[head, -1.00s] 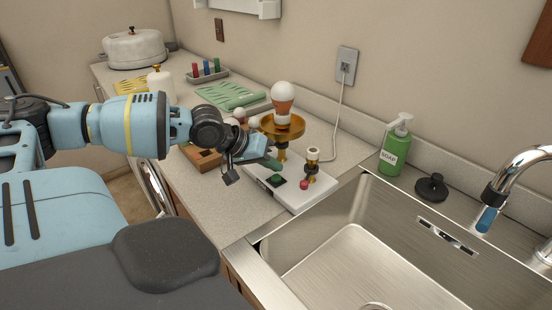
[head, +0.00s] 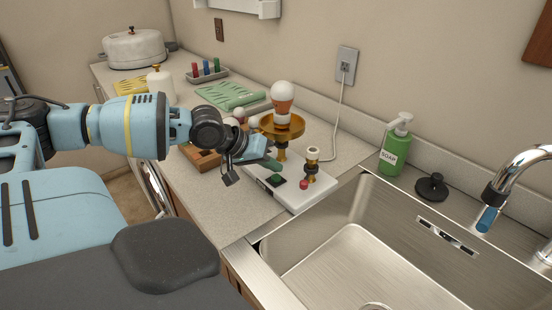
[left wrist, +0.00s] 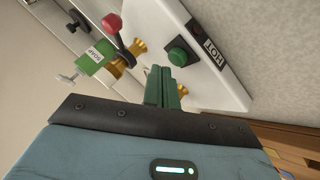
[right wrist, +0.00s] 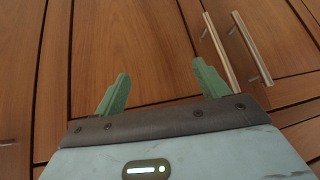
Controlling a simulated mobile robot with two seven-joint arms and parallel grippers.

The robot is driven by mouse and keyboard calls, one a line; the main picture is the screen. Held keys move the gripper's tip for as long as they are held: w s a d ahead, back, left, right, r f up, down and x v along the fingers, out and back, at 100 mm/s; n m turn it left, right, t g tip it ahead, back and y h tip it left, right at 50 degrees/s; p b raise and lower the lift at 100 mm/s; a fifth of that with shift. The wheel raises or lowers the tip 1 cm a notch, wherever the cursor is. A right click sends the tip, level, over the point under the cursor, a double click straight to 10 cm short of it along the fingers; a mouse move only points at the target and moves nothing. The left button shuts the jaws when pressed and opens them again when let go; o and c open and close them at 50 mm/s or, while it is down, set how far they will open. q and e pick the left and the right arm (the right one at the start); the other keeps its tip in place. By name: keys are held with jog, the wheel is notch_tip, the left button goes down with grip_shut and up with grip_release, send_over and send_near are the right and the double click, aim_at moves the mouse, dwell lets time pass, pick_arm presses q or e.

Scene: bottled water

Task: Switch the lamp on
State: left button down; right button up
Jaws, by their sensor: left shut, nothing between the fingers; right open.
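The lamp's white base (head: 299,202) lies on the counter beside the sink. It carries a green button on a black square (head: 278,181), a red knob (head: 304,185) and a gold-and-black post (head: 312,158). A white and orange bulb (head: 283,95) stands over a gold dish (head: 292,131); no glow shows. My left gripper (head: 275,164) is shut and empty, just above the base near the button. In the left wrist view its fingers (left wrist: 166,72) point toward the green button (left wrist: 182,55); contact cannot be told. My right gripper (right wrist: 163,85) is open and empty, facing wooden cabinet fronts.
A sink (head: 350,240) lies right of the base. A green soap bottle (head: 394,150) and a black stopper (head: 432,187) stand behind it. A white cord (head: 339,110) runs to the wall outlet (head: 346,65). A wooden tray (head: 199,157) lies left of the base.

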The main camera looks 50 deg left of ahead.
pick_arm(q)
jog(key=shift+f, duration=0.35)
pick_arm(e)
jog(key=shift+s+f, duration=0.25)
jog(key=shift+s, duration=0.1)
pick_arm(q)
jog(key=shift+f, duration=0.1)
jog(key=shift+f+b, duration=0.3)
pick_arm(e)
jog(key=shift+w+f, duration=0.1)
jog(key=shift+f, duration=0.1)
pick_arm(q)
jog(key=shift+r, duration=0.15)
pick_arm(e)
jog(key=shift+r, duration=0.1)
pick_arm(q)
jog(key=shift+r+p, duration=0.35)
jog(key=shift+r, duration=0.4)
pick_arm(e)
jog(key=shift+r, duration=0.3)
pick_arm(q)
notch_tip(320, 180, up, 6)
jog(key=p, duration=0.1)
pick_arm(e)
jog(key=shift+w+r, duration=1.05)
jog(key=shift+r, duration=0.1)
